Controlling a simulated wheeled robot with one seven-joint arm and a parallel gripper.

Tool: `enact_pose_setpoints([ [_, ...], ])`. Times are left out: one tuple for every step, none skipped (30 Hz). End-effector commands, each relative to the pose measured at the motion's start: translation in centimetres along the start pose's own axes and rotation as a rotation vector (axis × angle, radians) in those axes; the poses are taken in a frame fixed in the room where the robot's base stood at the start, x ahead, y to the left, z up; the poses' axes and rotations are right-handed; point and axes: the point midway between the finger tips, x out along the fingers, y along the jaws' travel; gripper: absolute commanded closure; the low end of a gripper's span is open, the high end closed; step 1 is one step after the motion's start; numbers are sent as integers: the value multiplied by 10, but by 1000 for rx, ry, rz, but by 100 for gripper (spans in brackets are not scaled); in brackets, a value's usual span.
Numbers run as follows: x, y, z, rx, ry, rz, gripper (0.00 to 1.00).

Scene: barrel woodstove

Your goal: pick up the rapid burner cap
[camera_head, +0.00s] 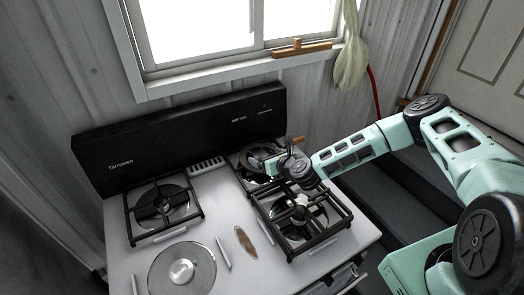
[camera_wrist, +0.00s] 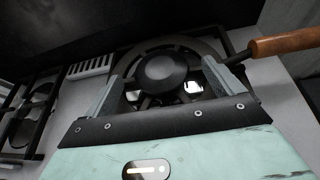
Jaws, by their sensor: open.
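A dark round burner cap (camera_wrist: 162,72) sits in the middle of the back right burner in the wrist view. It lies between my two gripper fingers, with a gap on either side. My gripper (camera_wrist: 168,64) is open and empty. In the head view my gripper (camera_head: 280,163) is over the back right burner (camera_head: 256,156) and hides much of it, including the cap. I cannot tell from these views how high the fingertips are above the burner.
A wooden-handled tool (camera_wrist: 284,42) reaches across the burner's right side, close to my right finger. Black grates stand over the front right burner (camera_head: 300,212) and back left burner (camera_head: 160,205). A glass lid (camera_head: 182,268) lies front left. The black backsplash (camera_head: 180,135) rises behind.

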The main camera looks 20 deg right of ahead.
Motion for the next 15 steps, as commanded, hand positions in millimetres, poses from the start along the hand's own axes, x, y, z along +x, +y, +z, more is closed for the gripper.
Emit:
enact_pose_setpoints([
  [4,0,1,-1,0,0,8],
  [6,0,1,-1,0,-1,8],
  [8,0,1,-1,0,0,8],
  [8,0,0,-1,0,0,8],
  [9,0,0,-1,0,0,8],
  [10,0,0,-1,0,0,8],
  [10,0,-1,-1,0,0,8],
  [10,0,-1,-1,0,0,8],
  [10,0,-1,-1,0,0,8],
  [10,0,-1,-1,0,0,8],
  [10,0,-1,-1,0,0,8],
  [9,0,-1,-1,0,0,19],
  [9,0,-1,-1,0,0,27],
  [9,0,-1,-1,0,0,35],
  [9,0,-1,-1,0,0,47],
])
